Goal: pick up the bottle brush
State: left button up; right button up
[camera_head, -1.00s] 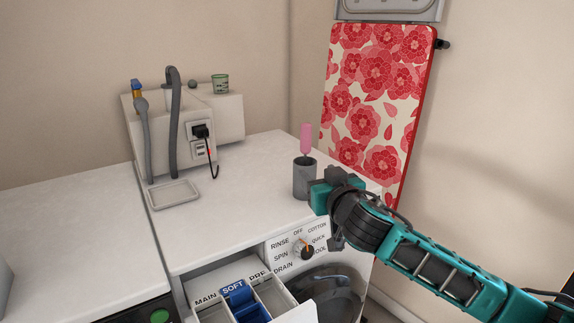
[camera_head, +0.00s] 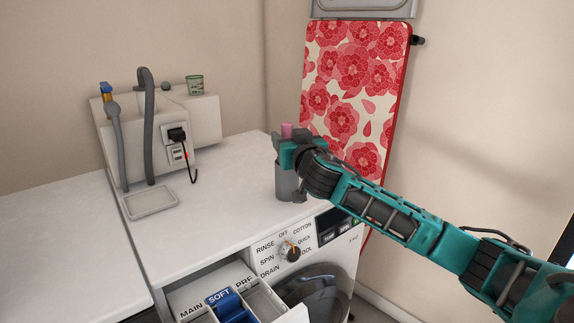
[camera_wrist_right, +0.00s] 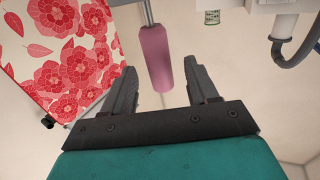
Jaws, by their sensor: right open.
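The bottle brush shows its pink handle (camera_head: 286,130) above a grey cup on the washing machine top; most of it is hidden behind my right gripper in the head view. In the right wrist view the pink handle (camera_wrist_right: 156,58) hangs from a thin grey stem, between the two open fingers and a little beyond them. My right gripper (camera_head: 282,152) is open and empty, level with the top of the cup. The grey cup (camera_head: 287,183) stands upright, partly covered by the gripper. My left gripper is not in view.
A floral ironing board (camera_head: 345,90) leans on the wall behind the right arm. A white wall box with hoses and a socket (camera_head: 196,122) stands at the back left. A soap dish (camera_head: 151,202) lies on the top. The detergent drawer (camera_head: 232,300) is open in front.

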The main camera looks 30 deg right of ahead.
jog(key=shift+x, duration=2.4)
jog(key=shift+c, duration=0.3)
jog(key=c, duration=0.9)
jog(key=shift+c, duration=0.5)
